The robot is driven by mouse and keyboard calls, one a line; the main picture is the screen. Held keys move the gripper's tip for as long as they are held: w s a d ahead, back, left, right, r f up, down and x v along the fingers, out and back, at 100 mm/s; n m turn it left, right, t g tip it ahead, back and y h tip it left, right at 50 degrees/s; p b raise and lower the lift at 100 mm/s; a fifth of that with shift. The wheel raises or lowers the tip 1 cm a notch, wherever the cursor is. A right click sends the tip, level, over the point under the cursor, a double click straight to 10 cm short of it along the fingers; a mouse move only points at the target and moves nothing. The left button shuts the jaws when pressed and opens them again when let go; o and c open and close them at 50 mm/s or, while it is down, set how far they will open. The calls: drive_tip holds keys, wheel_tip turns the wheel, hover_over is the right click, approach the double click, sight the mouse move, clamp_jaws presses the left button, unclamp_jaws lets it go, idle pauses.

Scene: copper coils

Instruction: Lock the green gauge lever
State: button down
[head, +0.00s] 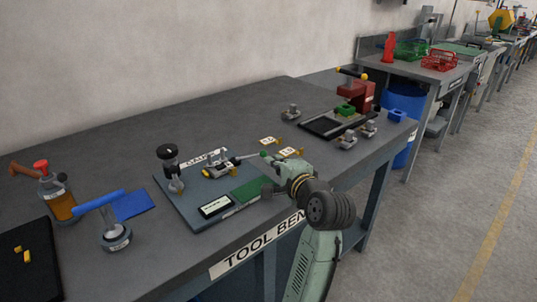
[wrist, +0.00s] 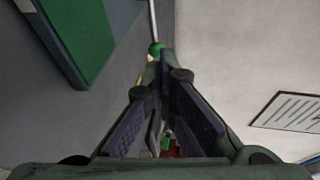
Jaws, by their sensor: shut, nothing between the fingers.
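The green gauge lever is a thin metal rod with a green ball knob (head: 263,154) at its right end, reaching out from the gauge fixture (head: 218,170) on the blue-grey base plate. In the wrist view the green knob (wrist: 156,48) and its rod (wrist: 153,18) show just beyond my fingertips. My gripper (head: 272,174) is at the right edge of the plate, close to the knob. In the wrist view my gripper (wrist: 165,78) has its fingers drawn together with nothing held. I cannot tell whether a finger touches the knob.
A green pad (head: 247,189) and a small display (head: 215,206) lie on the plate near my gripper. A dial stand (head: 170,165) is at the plate's left. A red press (head: 355,95) stands farther right. The bench's back is clear.

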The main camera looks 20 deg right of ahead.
sight(265, 153)
drive_tip(key=shift+w+a+f+p, duration=0.1)
drive_tip(key=shift+w+f+p, duration=0.1)
drive_tip(key=shift+w, duration=0.85)
drive_tip(key=shift+w+a+f+p, duration=0.1)
drive_tip(key=shift+w+f+p, duration=0.1)
drive_tip(key=shift+w, duration=0.85)
drive_tip(key=shift+w+d, duration=0.15)
drive_tip(key=shift+d, duration=0.05)
drive_tip(key=shift+d+y, duration=0.1)
drive_tip(key=shift+y, duration=0.2)
drive_tip(key=shift+r+n, duration=0.15)
drive_tip(key=shift+n, duration=0.15)
